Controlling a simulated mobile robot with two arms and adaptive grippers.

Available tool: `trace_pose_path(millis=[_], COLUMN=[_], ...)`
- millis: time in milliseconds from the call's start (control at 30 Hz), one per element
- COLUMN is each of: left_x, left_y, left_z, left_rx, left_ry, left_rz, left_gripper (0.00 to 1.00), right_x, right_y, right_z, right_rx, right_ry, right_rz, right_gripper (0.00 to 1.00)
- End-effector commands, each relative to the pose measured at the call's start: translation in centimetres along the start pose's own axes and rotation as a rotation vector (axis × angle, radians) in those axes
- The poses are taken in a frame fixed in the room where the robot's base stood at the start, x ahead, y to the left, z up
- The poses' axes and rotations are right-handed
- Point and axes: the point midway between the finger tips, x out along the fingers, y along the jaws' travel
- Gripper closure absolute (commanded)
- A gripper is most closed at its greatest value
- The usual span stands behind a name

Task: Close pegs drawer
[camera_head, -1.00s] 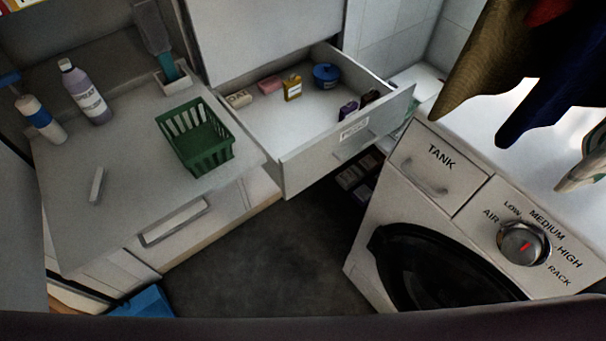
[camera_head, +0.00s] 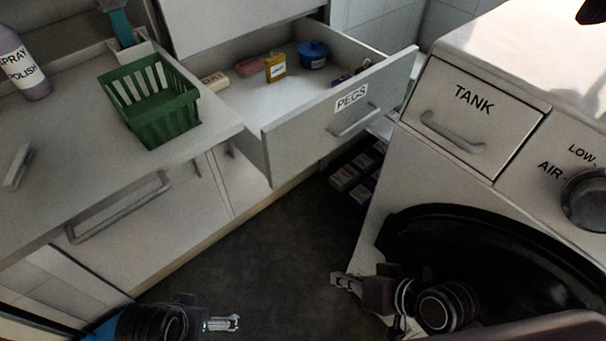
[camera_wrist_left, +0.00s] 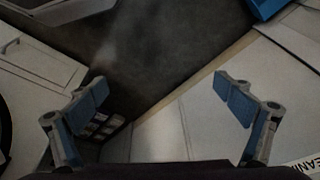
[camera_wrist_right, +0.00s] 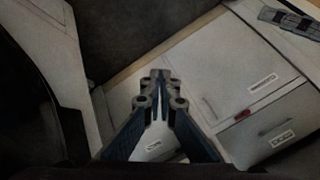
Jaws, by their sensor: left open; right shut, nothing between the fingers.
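The pegs drawer (camera_head: 328,124) stands pulled out, its front labelled PEGS and fitted with a bar handle (camera_head: 354,121). Inside it lie a blue pot (camera_head: 313,55), a yellow box (camera_head: 275,68), a pink block and some small dark items. My right gripper (camera_head: 339,280) is low in front of the washing machine, below and apart from the drawer. Its fingers are shut and empty in the right wrist view (camera_wrist_right: 159,78). My left gripper (camera_head: 236,323) is at the bottom of the head view, far from the drawer. Its fingers are wide apart and empty in the left wrist view (camera_wrist_left: 165,95).
A green basket (camera_head: 150,105) and a spray polish bottle (camera_head: 22,66) stand on the left counter. The machine with a TANK drawer (camera_head: 474,114) stands close on the right. Several small boxes (camera_head: 357,178) sit below the pegs drawer. Dark floor (camera_head: 270,235) is clear between.

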Motion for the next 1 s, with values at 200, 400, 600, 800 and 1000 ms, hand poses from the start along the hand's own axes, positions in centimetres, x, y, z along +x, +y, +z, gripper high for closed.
trace_pose_path(millis=[200,400,600,800,1000], left_x=[0.0,0.6,1.2,1.6,3.0], left_y=[0.0,0.0,0.1,0.1,0.1], left_z=[0.2,0.3,0.3,0.4,0.6], left_rx=[0.0,0.0,0.0,0.0,0.001], left_ry=[0.004,0.002,0.001,-0.001,-0.012], left_rz=[-0.001,-0.001,0.0,0.001,0.002], left_gripper=[0.05,0.05,0.05,0.05,0.05], right_x=[-3.0,-7.1,-9.9,-10.6,-10.1], right_y=[-6.2,-7.8,-6.4,-5.7,-6.1], right_z=[-5.5,-11.1,-14.8,-15.9,-16.6], right_rx=[0.23,0.529,0.764,0.84,0.841], right_ry=[0.196,0.356,0.455,0.483,0.486], right_rz=[-0.325,-0.569,-0.696,-0.73,-0.732], right_gripper=[1.0,1.0,1.0,1.0,1.0])
